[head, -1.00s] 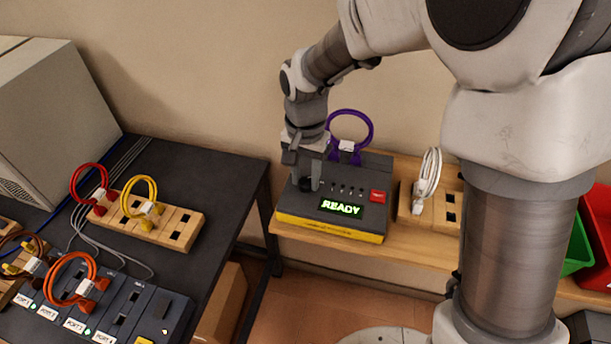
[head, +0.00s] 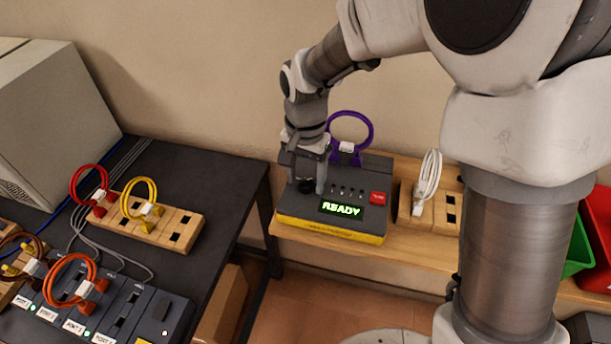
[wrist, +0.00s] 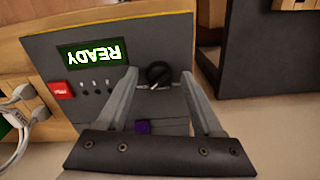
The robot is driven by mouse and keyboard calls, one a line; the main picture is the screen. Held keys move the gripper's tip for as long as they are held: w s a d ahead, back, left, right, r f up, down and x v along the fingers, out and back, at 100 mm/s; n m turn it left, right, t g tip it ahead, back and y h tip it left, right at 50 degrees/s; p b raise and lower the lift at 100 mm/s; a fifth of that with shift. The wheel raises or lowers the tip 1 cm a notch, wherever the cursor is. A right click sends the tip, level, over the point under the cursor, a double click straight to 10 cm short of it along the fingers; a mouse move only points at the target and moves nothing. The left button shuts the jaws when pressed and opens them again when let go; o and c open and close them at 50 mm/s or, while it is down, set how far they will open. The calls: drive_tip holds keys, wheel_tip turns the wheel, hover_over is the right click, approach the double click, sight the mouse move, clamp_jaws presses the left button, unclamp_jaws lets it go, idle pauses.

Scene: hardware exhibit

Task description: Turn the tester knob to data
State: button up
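The tester (head: 335,230) is a dark grey box with a yellow base and a green READY display (head: 341,208). Its round black knob (head: 306,187) is on the left of its top panel, and also shows in the wrist view (wrist: 159,72). My gripper (head: 307,184) points down over that end of the panel. In the wrist view my gripper (wrist: 159,76) is open, one finger on each side of the knob, with a visible gap on both sides. The knob's markings are too small to read.
A red button (head: 377,197) and several small switches (head: 348,191) sit right of the knob. A purple cable loop (head: 351,116) rises behind the tester. A wooden block with a white cable (head: 428,180) stands to the right. The dark table (head: 205,165) is at left.

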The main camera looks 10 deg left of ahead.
sight(306, 180)
wheel_tip(306, 180, up, 17)
drive_tip(key=p, duration=0.2)
drive_tip(key=shift+r, duration=0.2)
idle(0.4)
drive_tip(key=s+d+r+n+t, duration=0.1)
drive_tip(key=s+d+r, duration=0.15)
drive_tip(key=d, duration=0.45)
drive_tip(key=s+d+r+t, duration=0.1)
drive_tip(key=s+d+t, duration=0.15)
drive_tip(key=d, duration=0.45)
drive_tip(key=s+d+f+n+t, duration=0.2)
drive_tip(key=s+d, duration=0.7)
drive_tip(key=shift+a, duration=0.1)
idle(0.5)
